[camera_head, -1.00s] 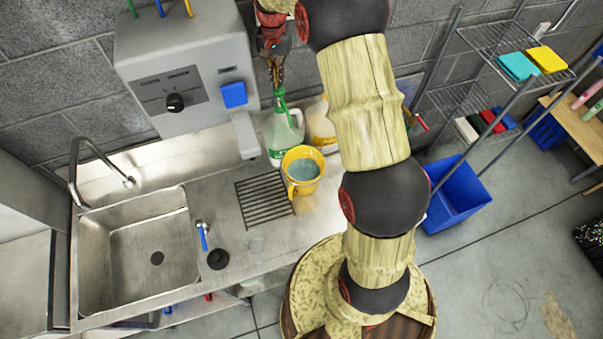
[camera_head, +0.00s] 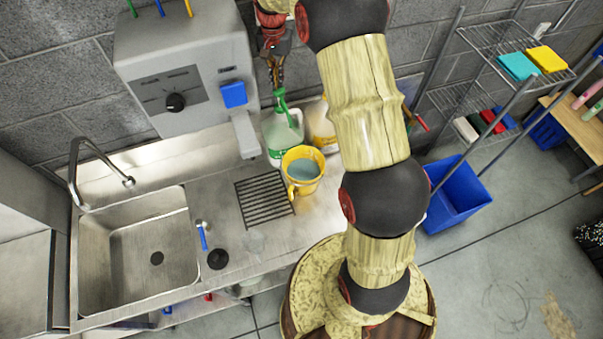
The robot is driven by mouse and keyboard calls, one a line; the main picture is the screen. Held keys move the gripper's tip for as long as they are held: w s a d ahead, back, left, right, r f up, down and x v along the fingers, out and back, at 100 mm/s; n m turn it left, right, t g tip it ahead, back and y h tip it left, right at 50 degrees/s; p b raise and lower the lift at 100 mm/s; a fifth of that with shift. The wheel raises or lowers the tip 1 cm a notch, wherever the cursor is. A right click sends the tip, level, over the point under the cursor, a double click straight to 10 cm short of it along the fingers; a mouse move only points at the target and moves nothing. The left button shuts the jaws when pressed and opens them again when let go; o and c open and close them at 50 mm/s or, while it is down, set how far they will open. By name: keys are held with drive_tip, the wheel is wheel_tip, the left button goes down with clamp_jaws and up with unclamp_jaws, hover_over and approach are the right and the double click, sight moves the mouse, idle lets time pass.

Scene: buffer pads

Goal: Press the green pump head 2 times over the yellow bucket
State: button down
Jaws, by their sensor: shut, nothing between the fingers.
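The green pump head (camera_head: 281,103) sits on a whitish jug with a green label (camera_head: 283,137), at the back of the counter. My gripper (camera_head: 278,86) points down directly above the pump head, its fingers shut with nothing between them. The fingertips are at or very near the top of the pump; I cannot tell whether they touch. The yellow bucket (camera_head: 291,178) stands upright just in front of the jug, with bluish liquid inside. The pump's spout points toward the bucket.
A second jug with a yellow label (camera_head: 322,127) stands right of the green one, partly behind my arm. A grey dispenser (camera_head: 185,90) is close on the left. A drain grate (camera_head: 264,201), sink (camera_head: 140,250) and blue bin (camera_head: 457,195) are nearby.

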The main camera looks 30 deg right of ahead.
sight(279, 89)
drive_tip(key=shift+s+f+b, duration=0.1)
drive_tip(key=shift+f+b, duration=1.05)
drive_tip(key=shift+f, duration=1.3)
drive_tip(key=shift+r+p, duration=1.45)
drive_tip(key=shift+r, duration=1.1)
drive_tip(key=shift+f, duration=0.2)
drive_tip(key=shift+f+b, duration=1.3)
drive_tip(key=shift+f, duration=1.1)
drive_tip(key=shift+r, duration=0.1)
